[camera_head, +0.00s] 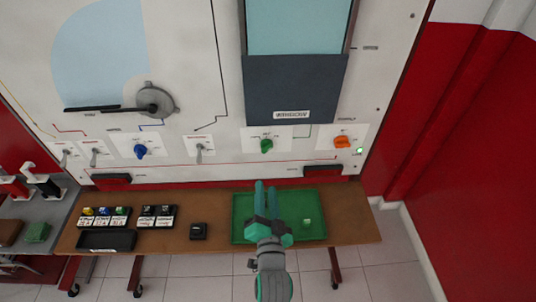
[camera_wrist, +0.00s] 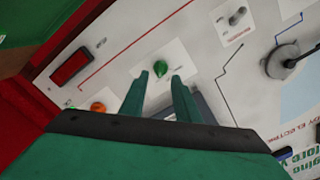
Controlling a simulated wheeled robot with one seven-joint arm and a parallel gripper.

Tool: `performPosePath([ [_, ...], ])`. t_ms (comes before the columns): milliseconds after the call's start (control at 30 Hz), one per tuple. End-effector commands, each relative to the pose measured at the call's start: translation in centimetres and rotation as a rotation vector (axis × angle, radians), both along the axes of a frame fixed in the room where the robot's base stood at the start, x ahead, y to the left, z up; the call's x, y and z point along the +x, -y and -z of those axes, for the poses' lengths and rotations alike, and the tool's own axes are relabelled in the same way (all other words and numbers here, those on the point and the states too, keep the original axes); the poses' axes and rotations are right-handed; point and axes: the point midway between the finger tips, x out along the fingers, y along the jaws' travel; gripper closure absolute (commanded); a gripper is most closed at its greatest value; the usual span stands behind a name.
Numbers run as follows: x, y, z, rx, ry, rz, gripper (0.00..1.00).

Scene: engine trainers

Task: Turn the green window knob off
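The green knob (camera_head: 266,146) sits on a white plate on the panel, below the dark window cover (camera_head: 295,88). My gripper (camera_head: 265,188) is below the knob in the head view, over the green tray, with its fingers pointing up toward the panel. In the wrist view the green knob (camera_wrist: 160,69) shows just beyond and between my two green fingertips (camera_wrist: 158,76). The fingers are apart with nothing between them, and I see no contact with the knob. The knob's exact pointer angle is too small to read.
An orange knob (camera_head: 343,142) with a lit green lamp (camera_head: 359,151) is to the right; a blue knob (camera_head: 140,151) and a grey toggle switch (camera_head: 200,149) are to the left. A wooden table (camera_head: 350,222) holds the green tray (camera_head: 237,210) and black boxes.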

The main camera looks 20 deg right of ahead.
Motion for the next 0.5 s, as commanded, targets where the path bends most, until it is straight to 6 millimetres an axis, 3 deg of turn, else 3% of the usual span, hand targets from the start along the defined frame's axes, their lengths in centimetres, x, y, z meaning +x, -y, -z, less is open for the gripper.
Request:
performPosePath([
  [167, 1.7, 1.6, -2.0, 0.036, 0.027, 0.012, 0.71],
  [500, 4.6, 2.7, -2.3, 0.043, 0.031, 0.014, 0.71],
])
